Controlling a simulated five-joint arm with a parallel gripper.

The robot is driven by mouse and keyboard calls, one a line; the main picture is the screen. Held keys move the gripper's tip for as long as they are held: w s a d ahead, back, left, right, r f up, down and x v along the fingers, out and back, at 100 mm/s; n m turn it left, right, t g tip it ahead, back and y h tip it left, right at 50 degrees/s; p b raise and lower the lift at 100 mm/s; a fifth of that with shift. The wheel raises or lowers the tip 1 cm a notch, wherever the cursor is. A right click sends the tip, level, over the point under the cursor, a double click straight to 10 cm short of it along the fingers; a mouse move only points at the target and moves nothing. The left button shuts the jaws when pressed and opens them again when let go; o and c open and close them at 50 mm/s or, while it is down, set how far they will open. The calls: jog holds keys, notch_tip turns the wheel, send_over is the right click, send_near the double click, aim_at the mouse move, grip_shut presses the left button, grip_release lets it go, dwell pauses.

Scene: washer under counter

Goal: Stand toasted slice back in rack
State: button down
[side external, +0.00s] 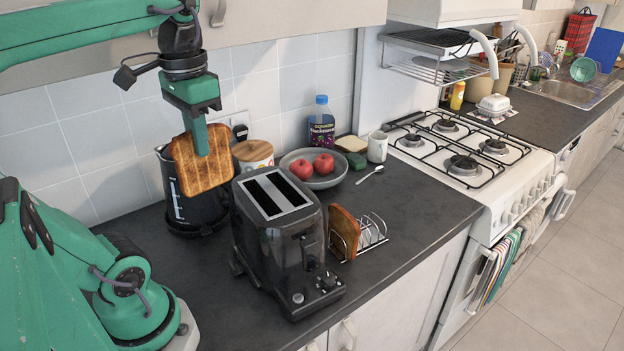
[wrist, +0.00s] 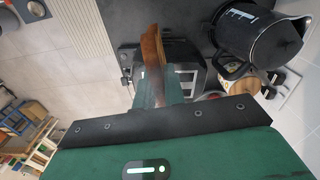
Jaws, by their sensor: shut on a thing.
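My gripper (side external: 203,143) is shut on a toasted slice (side external: 196,172), browned with dark grill marks, which hangs upright in the air left of the toaster and in front of the kettle. In the wrist view the slice (wrist: 151,47) shows nearly edge-on beyond the green fingers (wrist: 160,92). The wire toast rack (side external: 373,234) stands on the counter right of the toaster, well away from my gripper. Another brown slice (side external: 343,231) stands at the rack's left end; the rack's wires to its right look empty.
The black toaster (side external: 283,245) stands between the held slice and the rack. The kettle (side external: 167,187), a lidded jar (side external: 253,154) and a bowl (side external: 328,178) with red apples line the back. A spoon (side external: 369,173) and mug (side external: 377,147) lie beyond the rack. Counter right of the rack is clear.

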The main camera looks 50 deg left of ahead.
jog(key=w+d+m, duration=0.3)
jog(key=w+m, duration=0.2)
jog(key=w, duration=1.8)
jog(key=w+d+f+m, duration=0.2)
jog(key=w+f+m, duration=0.2)
jog(key=f+m, duration=0.3)
jog(key=w+d+f+m, duration=0.2)
jog(key=w+f+m, duration=0.2)
jog(key=f+m, duration=0.4)
jog(key=shift+f, duration=0.85)
jog(key=shift+f, duration=0.3)
notch_tip(320, 180, down, 6)
jog(key=shift+f, duration=0.25)
